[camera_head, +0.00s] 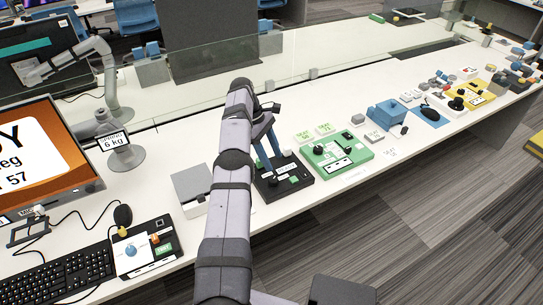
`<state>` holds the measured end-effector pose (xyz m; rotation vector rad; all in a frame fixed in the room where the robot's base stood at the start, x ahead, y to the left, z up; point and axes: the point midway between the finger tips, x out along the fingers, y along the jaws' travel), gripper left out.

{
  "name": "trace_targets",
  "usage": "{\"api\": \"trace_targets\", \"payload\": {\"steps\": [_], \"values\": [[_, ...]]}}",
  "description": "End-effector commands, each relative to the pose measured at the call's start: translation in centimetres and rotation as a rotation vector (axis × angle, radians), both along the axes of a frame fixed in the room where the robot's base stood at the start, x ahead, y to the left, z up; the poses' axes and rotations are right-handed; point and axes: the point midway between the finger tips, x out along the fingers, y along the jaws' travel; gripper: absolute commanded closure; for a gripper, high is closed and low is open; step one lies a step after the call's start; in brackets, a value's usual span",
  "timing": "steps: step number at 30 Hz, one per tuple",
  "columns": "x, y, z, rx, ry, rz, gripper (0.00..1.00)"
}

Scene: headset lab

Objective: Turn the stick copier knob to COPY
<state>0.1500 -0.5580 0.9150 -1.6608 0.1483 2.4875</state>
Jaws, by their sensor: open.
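My gripper (270,158) points down over a black box (298,190) in the middle of the long white table. Its two blue fingers look a little apart, and I see nothing held between them. The box has dark knobs or parts, white labels and a small green label; the arm and fingers hide some of its top. Another black device (165,228) at the lower left has a white dial face with a blue knob (131,249). The lettering is too small to read, so I cannot tell which device is the stick copier or where its knob points.
A green panel (350,147) stands right of the black box and a grey box (192,186) left of it. A monitor (45,155) and keyboard (60,283) are at the left. Blue and yellow stations continue along the table to the right. A glass screen (350,70) runs behind.

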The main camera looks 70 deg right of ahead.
Motion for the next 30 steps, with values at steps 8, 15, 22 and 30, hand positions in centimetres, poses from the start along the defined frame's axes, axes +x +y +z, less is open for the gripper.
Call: {"api": "trace_targets", "payload": {"steps": [8, 15, 22, 30], "values": [[0.8, -0.2, -0.5, -0.017, -0.006, 0.012, 0.53], [2.9, -0.6, 2.7, -0.088, -0.029, 0.047, 0.53], [3.0, 1.4, 2.1, -0.044, 0.0, 0.124, 0.53], [2.1, 2.4, -3.0, 0.032, 0.017, 0.302, 0.53]]}}
